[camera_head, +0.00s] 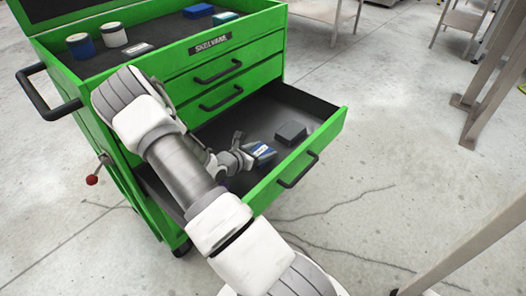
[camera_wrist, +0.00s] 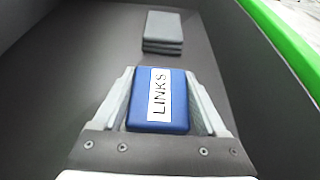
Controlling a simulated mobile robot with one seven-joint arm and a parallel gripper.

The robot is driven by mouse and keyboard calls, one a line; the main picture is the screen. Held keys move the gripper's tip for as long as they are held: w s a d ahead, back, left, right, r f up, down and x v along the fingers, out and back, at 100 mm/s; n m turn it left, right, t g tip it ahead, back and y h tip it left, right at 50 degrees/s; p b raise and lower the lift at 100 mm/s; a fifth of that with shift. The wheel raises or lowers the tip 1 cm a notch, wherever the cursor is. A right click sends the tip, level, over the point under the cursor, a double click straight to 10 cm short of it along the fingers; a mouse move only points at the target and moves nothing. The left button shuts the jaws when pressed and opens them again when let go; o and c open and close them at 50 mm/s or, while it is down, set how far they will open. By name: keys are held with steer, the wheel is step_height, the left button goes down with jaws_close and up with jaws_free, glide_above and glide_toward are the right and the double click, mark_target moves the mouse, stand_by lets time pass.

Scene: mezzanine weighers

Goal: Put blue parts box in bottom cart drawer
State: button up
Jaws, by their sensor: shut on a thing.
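The blue parts box (camera_wrist: 140,108), with a white label reading LINKS, is between the two fingers of my gripper (camera_wrist: 160,100). My gripper is shut on it. In the head view the blue box (camera_head: 261,152) is inside the open bottom drawer (camera_head: 328,121) of the green cart (camera_head: 185,72). I cannot tell whether the box touches the drawer floor. My arm covers the left part of the drawer.
A grey block (camera_head: 291,133) lies in the drawer, beyond the box in the wrist view (camera_wrist: 164,32). The cart top holds another blue box (camera_head: 198,11), a teal-and-white box (camera_head: 225,17) and two round containers. The two upper drawers are shut. Table legs stand at right.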

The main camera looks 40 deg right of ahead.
steer(key=shift+f, duration=0.2)
steer(key=o, duration=1.4)
steer(key=shift+r, duration=0.1)
